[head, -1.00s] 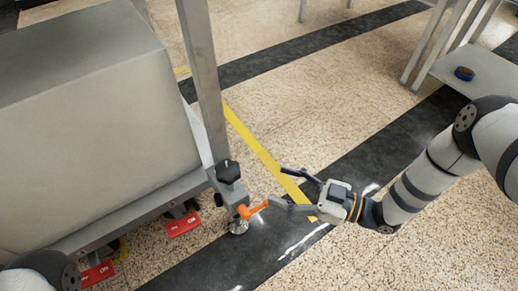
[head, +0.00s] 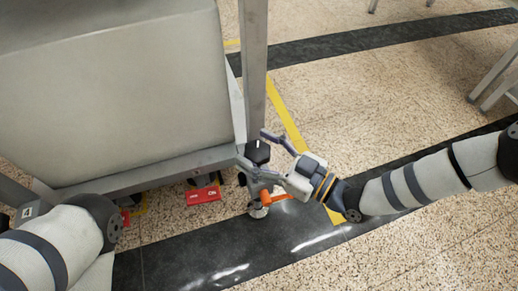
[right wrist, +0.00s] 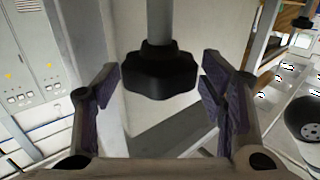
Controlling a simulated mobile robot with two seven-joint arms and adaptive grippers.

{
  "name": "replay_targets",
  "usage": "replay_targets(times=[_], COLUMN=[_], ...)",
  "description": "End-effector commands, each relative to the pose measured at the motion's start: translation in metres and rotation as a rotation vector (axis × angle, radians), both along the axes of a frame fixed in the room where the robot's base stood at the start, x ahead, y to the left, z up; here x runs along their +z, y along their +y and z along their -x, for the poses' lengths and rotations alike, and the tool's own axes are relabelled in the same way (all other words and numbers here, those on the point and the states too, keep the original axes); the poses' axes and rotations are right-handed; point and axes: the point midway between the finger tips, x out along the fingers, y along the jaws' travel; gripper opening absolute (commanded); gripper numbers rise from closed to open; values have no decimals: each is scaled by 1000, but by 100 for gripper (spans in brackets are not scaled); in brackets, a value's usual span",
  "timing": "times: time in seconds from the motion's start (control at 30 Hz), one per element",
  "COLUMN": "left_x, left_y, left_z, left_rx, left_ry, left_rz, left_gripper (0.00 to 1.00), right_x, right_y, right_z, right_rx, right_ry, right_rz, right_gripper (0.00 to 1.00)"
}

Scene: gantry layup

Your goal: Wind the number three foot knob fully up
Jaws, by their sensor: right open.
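The black lobed foot knob (head: 257,153) sits at the lower end of the grey upright post at the frame's corner. In the right wrist view the knob (right wrist: 160,72) hangs below a grey shaft, between the two fingers. My right gripper (head: 253,148) is open, with one finger on each side of the knob. Gaps show between fingers and knob in the wrist view (right wrist: 160,84). An orange lever (head: 275,193) and a round metal foot (head: 258,210) are below the knob. No number is readable on this foot. My left gripper is out of view.
A large grey block (head: 110,95) stands on the frame's low rail (head: 150,172). Red pedals (head: 203,196) show under the rail. A grey bench (head: 497,78) stands at the right. The speckled floor is clear along the black strip and yellow line.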

Motion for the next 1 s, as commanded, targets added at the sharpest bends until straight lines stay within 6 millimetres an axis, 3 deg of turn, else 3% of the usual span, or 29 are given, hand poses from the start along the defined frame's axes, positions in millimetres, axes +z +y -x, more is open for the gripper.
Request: replay_targets(times=[0.17,0.4,0.57,0.8,1.0], left_x=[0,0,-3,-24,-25], left_y=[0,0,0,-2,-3], left_z=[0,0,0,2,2], left_rx=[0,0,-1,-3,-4], left_ry=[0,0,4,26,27], left_rz=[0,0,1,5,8], left_gripper=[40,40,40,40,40], right_x=[1,0,-1,-4,-1], right_y=[0,0,0,0,-1], right_z=[0,0,-1,-2,-1], right_rx=[0,0,21,234,285], right_ry=[-1,0,-4,-6,0], right_rz=[1,0,0,2,2], right_gripper=[65,16,16,16,16])
